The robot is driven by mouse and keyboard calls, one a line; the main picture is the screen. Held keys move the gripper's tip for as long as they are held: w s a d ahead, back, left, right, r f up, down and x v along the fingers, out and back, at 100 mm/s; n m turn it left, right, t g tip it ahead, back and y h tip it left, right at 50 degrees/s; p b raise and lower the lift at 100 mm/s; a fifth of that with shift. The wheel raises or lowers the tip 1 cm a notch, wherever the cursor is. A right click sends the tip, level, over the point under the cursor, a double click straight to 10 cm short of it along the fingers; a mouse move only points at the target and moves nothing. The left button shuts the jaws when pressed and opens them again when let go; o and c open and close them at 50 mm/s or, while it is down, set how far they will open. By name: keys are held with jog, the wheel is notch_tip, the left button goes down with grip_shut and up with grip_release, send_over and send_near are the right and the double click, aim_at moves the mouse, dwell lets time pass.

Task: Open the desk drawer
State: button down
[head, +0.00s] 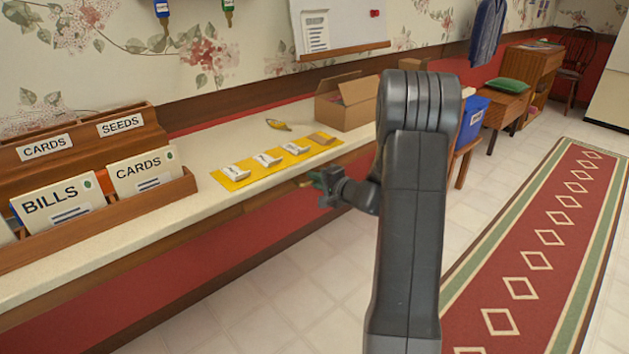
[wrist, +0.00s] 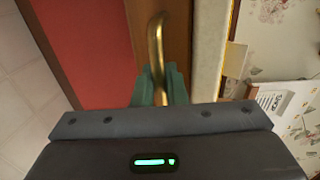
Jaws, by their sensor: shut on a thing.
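The desk (head: 130,233) is a long cream-topped counter along the wall with a wooden front edge. In the wrist view, a brass handle (wrist: 156,42) stands on the brown wooden drawer front (wrist: 180,40), just below the pale desktop edge. My gripper (wrist: 160,80) has its green fingers closed around the near end of the handle. In the head view, my gripper (head: 322,184) is at the desk's front edge, below the yellow mat. My arm hides part of the desk beyond it. I cannot tell whether the drawer stands out at all.
A blue bin (head: 472,122) stands beyond my arm. The tiled floor before the desk is clear.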

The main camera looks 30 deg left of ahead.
jog(key=f+b+v, duration=0.2)
jog(key=b+v, duration=0.2)
jog(key=v, duration=0.7)
jog(key=f+b+v, duration=0.2)
jog(key=b+v, duration=0.2)
jog(key=v, duration=0.7)
jog(key=shift+s+d+b, duration=0.2)
jog(key=shift+d+b, duration=0.1)
jog(key=shift+d, duration=0.25)
jog(key=c, duration=1.6)
grip_release()
jog(key=shift+d, duration=0.1)
jog(key=p+v, duration=0.2)
jog(key=v, duration=1.1)
jog(key=shift+d+r+p, duration=0.1)
jog(key=shift+d+p, duration=0.15)
jog(key=shift+p, duration=0.15)
jog(key=shift+b+x, duration=1.4)
jog(key=shift+x, duration=5.5)
